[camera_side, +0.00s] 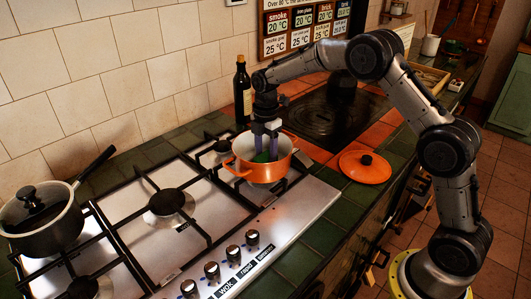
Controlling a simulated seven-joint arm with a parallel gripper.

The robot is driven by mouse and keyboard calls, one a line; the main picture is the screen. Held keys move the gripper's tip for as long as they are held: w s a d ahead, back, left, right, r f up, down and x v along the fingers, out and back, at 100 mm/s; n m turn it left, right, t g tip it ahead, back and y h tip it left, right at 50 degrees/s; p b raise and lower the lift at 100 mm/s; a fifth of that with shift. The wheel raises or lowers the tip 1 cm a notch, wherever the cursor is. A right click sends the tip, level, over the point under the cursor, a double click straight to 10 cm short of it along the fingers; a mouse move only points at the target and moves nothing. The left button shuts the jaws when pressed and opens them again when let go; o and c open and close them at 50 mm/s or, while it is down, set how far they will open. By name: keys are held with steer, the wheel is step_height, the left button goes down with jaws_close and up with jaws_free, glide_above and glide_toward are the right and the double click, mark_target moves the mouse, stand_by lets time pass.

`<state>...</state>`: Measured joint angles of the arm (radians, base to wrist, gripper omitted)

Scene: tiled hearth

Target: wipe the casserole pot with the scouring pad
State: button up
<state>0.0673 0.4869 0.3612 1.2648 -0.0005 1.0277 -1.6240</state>
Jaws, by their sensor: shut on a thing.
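The orange casserole pot (258,172) stands upright and without its lid on the right rear part of the gas hob. Its inside is pale. My gripper (266,150) points straight down into the pot, with its fingers inside the rim. It is shut on the green scouring pad (262,157), which shows low between the fingers inside the pot. The pot's front wall hides the pad's lower part, so I cannot tell whether it touches the bottom.
The orange lid (364,167) lies on the tiles right of the pot. A dark bottle (242,92) stands behind the pot. A lidded saucepan (42,215) sits on the hob at left, its handle pointing up right. Control knobs (212,271) line the hob's front. A black cooking plate (335,112) lies behind right.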

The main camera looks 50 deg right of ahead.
mark_target(256, 158)
steer(key=shift+a, duration=0.85)
steer(key=shift+w+a, duration=0.35)
steer(key=shift+w, duration=0.4)
steer(key=shift+d, duration=1.9)
steer(key=shift+a, duration=2)
steer(key=shift+d+r, duration=0.1)
steer(key=shift+r, duration=3.95)
